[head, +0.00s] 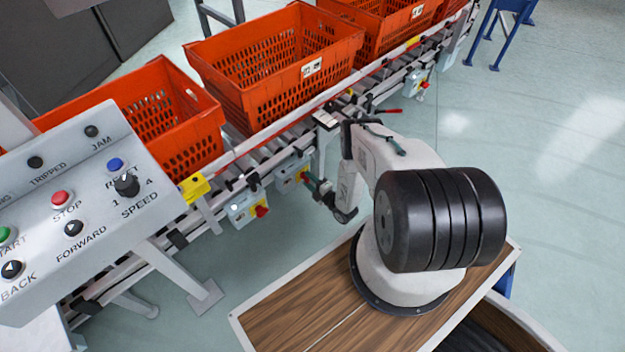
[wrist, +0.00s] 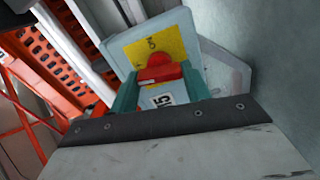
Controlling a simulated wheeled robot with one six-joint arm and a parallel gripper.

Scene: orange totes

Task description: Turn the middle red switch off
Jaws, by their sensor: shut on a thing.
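The middle red switch (head: 304,177) sits on a light box (head: 290,174) fixed under the conveyor's side. In the wrist view, the red switch (wrist: 160,69) stands on a yellow plate (wrist: 143,48) with the word ON above the knob. A label reading 15 (wrist: 162,100) is below it. My gripper (head: 310,182) reaches the box from the right. In the wrist view, the teal fingers of my gripper (wrist: 160,78) lie on either side of the red handle and are shut on it. The handle lies nearly crosswise, slightly tilted; its lower part is partly hidden.
Another box with a red switch (head: 262,211) is at left, and one more (head: 424,86) is farther right. Orange totes (head: 240,105) stand on the roller conveyor (head: 250,150). A control panel (head: 100,230) fills the left. The floor at right is open.

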